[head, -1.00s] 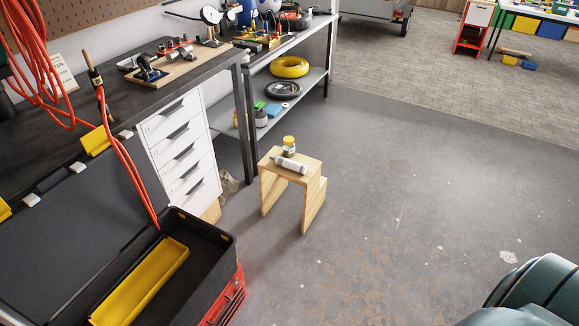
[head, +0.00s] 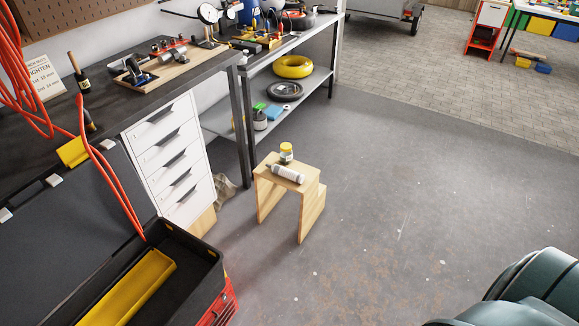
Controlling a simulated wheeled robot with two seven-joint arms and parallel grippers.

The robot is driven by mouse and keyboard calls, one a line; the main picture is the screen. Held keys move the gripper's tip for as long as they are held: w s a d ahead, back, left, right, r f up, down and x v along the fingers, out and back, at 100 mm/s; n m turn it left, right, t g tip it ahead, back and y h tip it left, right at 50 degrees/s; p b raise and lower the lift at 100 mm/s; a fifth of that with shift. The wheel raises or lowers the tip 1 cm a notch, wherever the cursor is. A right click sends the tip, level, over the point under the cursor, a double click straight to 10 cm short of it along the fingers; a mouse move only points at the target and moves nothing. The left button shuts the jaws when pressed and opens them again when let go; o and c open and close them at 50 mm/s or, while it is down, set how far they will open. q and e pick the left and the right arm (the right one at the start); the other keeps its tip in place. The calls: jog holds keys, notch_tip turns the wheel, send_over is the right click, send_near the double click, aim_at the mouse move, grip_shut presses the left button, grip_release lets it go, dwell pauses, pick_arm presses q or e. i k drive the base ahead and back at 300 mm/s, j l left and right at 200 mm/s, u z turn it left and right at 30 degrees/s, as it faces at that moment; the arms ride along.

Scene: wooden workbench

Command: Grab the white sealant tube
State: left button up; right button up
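The white sealant tube (head: 287,174) lies on its side on top of a small wooden step stool (head: 263,189), with its narrow nozzle toward the left. A small jar with a yellow lid (head: 286,153) stands just behind it on the same stool. Neither of my grippers shows in the head view. Only a dark green rounded part of my own body shows at the lower right corner, well away from the stool.
A toolbox with a yellow tray (head: 130,290) is open at the lower left. A workbench with white drawers (head: 170,150) and a metal shelf (head: 300,92) stand left of and behind the stool. The floor (head: 410,200) right of the stool is clear.

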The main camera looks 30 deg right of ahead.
aim_at(285, 172)
jog(key=i+l, duration=0.2)
jog(key=l, duration=0.35)
jog(key=i+l+u, duration=0.15)
jog(key=l, duration=0.35)
jog(key=i+l, duration=0.2)
jog(key=l, duration=0.35)
jog(key=i+l+u, duration=0.1)
jog(key=l, duration=0.45)
jog(key=i+l+u, duration=0.1)
jog(key=l, duration=0.5)
jog(key=i+l, duration=0.2)
jog(key=l, duration=0.35)
jog(key=i+l+u, duration=0.1)
jog(key=l, duration=0.5)
jog(key=i+l+u, duration=0.1)
jog(key=l, duration=0.45)
